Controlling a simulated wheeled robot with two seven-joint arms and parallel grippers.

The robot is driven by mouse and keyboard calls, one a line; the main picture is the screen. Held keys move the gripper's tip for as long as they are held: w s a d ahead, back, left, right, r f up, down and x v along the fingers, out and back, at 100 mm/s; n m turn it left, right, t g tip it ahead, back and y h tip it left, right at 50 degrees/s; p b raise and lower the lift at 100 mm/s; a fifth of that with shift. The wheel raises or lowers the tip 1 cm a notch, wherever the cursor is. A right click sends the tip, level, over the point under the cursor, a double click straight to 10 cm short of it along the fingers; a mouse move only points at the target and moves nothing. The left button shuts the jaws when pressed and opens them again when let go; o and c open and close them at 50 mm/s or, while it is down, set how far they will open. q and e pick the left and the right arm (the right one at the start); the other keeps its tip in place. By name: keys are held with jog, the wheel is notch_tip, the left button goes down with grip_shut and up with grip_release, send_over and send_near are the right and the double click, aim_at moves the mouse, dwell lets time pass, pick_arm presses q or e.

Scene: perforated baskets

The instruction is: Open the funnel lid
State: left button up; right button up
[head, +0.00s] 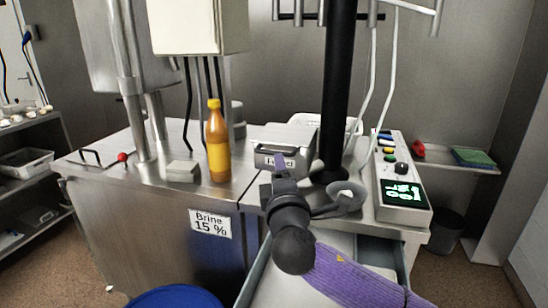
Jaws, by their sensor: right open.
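The funnel box (265,158) is a grey metal box with a "Funnel" label on its front. It stands on the right part of the steel counter, left of the black post. Its lid (290,137) looks closed, though the lid's edges are hard to make out. My right gripper (282,172) is open right in front of the box and covers part of the label. I cannot tell whether it touches the box. My left gripper is not in view.
An orange bottle (217,150) and a small grey block (183,171) stand on the counter (150,150) to the left. The black post (339,90) rises close right of the box. A control panel (403,185) is further right. A blue tub (175,298) is below.

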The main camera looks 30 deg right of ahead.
aim_at(273, 153)
jog(key=b+x, duration=0.1)
jog(key=x, duration=0.5)
jog(key=shift+w+f+b, duration=0.1)
jog(key=shift+w+b, duration=0.3)
jog(key=shift+w, duration=0.1)
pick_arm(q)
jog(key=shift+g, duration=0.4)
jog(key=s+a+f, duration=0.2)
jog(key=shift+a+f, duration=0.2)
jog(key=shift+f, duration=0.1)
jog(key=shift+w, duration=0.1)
pick_arm(e)
grip_shut()
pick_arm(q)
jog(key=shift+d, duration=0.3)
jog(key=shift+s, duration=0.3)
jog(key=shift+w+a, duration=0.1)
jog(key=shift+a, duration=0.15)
